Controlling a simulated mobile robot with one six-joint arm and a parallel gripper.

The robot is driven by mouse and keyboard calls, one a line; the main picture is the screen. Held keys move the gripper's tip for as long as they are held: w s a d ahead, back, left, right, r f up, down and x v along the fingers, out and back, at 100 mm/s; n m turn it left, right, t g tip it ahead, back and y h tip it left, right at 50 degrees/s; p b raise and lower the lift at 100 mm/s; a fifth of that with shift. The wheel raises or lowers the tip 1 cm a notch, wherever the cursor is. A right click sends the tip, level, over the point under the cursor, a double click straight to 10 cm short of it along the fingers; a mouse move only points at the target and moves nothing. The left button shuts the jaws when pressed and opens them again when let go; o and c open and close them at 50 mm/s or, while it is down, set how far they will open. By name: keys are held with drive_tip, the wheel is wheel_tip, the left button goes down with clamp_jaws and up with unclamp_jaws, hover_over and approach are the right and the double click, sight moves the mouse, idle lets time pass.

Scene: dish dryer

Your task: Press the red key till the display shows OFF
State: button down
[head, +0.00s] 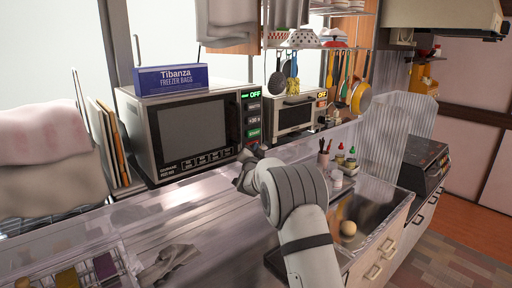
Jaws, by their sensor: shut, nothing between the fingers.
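A large grey box-shaped appliance (132,125) with a dark door stands on the metal counter. Its narrow dark control panel (243,110) is on the right of its front. The display (251,95) at the top of that panel shows OFF in green. Below it are several keys, the lowest clear one green (254,133). I cannot make out a red key; my gripper and arm cover the panel's foot. My gripper (248,153) is shut and empty, close in front of the panel's lower end. I cannot tell whether it touches the panel.
A blue freezer-bag box (171,79) lies on top of the appliance. A smaller oven (291,117) with its own OFF display (322,96) stands to the right. Hanging utensils, small bottles and a sink (372,215) are further right.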

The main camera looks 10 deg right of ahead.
drive_tip(key=shift+s+d+b, duration=0.65)
drive_tip(key=shift+s+b, duration=0.3)
drive_tip(key=shift+b, duration=0.1)
drive_tip(key=shift+s+d+b, duration=0.7)
drive_tip(key=shift+s+b, duration=0.35)
drive_tip(key=shift+b, duration=0.15)
drive_tip(key=shift+s+d+b, duration=0.7)
drive_tip(key=shift+s+b, duration=0.35)
drive_tip(key=shift+b, duration=0.1)
